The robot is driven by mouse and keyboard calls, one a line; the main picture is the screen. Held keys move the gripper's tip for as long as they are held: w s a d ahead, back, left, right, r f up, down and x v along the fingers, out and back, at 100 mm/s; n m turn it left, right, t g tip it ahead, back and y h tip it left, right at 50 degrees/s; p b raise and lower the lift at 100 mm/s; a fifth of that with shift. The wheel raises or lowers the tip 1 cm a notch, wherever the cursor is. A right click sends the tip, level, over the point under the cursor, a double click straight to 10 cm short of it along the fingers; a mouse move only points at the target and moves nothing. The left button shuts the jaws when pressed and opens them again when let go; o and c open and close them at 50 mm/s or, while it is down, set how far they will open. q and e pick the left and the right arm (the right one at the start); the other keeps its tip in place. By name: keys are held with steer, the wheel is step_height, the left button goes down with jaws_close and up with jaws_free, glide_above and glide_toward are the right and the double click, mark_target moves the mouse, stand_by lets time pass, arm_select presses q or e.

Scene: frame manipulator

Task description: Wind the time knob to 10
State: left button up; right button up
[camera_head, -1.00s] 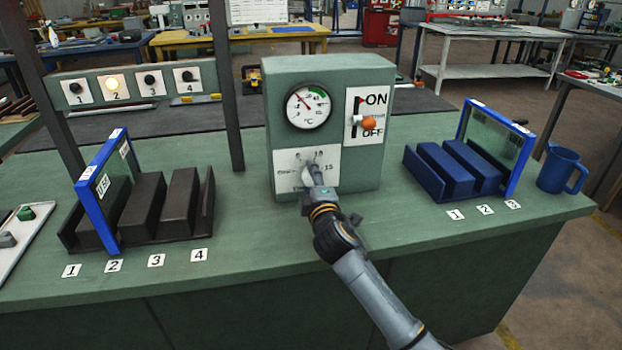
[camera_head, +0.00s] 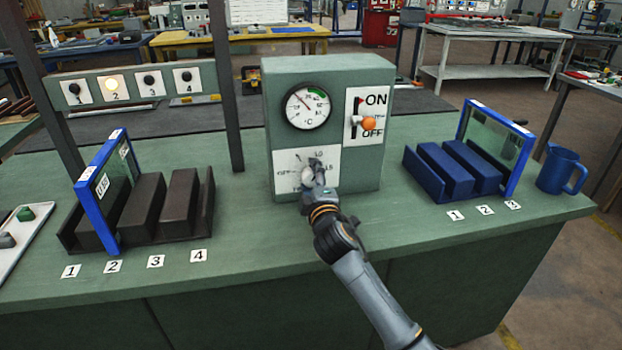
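The time knob's white dial plate (camera_head: 285,184) is on the lower front of the green control box (camera_head: 353,172). My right gripper (camera_head: 313,172) is at the plate, in front of the knob, and hides most of it. A pale part beside the fingers may be the knob. I cannot tell where the pointer stands or whether the fingers are closed on it. A "15" mark shows right of the gripper, and another mark above it is partly hidden. My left gripper is not in view.
A dark slotted rack (camera_head: 181,205) with a blue-framed panel stands left. A blue rack (camera_head: 446,173) with another panel and a blue mug (camera_head: 562,170) stand right.

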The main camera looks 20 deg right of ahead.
steer(key=shift+s, duration=0.2)
steer(key=v, duration=1.1)
steer(key=shift+s, duration=0.35)
